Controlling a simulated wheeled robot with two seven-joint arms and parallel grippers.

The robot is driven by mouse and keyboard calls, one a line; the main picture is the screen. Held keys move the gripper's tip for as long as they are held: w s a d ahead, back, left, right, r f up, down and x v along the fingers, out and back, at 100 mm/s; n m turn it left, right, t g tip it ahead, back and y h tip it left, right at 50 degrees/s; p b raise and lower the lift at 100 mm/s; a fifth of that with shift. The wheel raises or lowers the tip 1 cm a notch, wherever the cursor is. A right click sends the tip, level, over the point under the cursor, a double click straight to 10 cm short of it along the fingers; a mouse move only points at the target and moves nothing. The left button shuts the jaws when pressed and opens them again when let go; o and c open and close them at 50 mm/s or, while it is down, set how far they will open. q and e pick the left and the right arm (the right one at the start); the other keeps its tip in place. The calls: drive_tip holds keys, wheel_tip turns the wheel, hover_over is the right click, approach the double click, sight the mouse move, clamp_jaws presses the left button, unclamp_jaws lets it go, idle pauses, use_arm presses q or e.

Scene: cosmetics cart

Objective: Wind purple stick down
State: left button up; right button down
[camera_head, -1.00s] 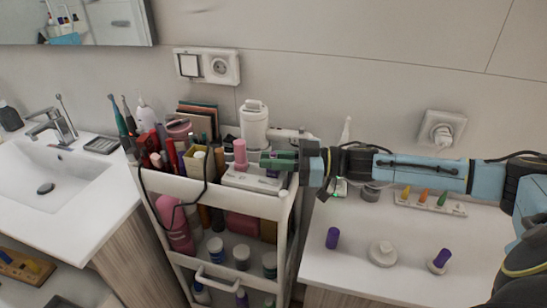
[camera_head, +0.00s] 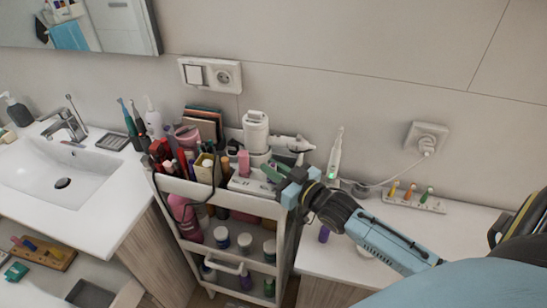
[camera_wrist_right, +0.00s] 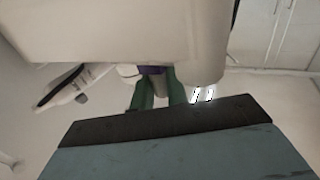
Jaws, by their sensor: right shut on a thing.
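My right gripper (camera_head: 276,173) is over the right end of the cart's top tray, its green fingers pointing left. In the right wrist view its green fingers (camera_wrist_right: 158,93) are closed on a small piece with a grey body and a purple part (camera_wrist_right: 152,70), which appears to be the purple stick. A large beige shape covers the top of that view and hides part of it. In the head view the held piece is too small to make out. Another purple piece (camera_head: 324,233) stands on the right counter, partly beside my arm. My left gripper is out of view.
The white cart (camera_head: 230,202) is crowded with bottles and tubes, including a pink bottle (camera_head: 243,162) left of my gripper. A white electric toothbrush (camera_head: 335,155) and a rack of coloured pieces (camera_head: 428,204) stand on the right counter (camera_head: 460,228). The sink (camera_head: 50,170) is at left.

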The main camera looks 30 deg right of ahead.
drive_tip(key=m+h+p, duration=0.2)
drive_tip(key=h, duration=0.2)
drive_tip(key=shift+r+m, duration=0.1)
drive_tip(key=shift+m, duration=0.3)
drive_tip(key=shift+m+h+p, duration=0.45)
drive_tip(key=shift+m+h, duration=0.55)
drive_tip(key=shift+h, duration=1.2)
drive_tip(key=shift+m, duration=0.3)
drive_tip(key=c, duration=1.4)
unclamp_jaws()
drive_tip(key=shift+c, duration=0.2)
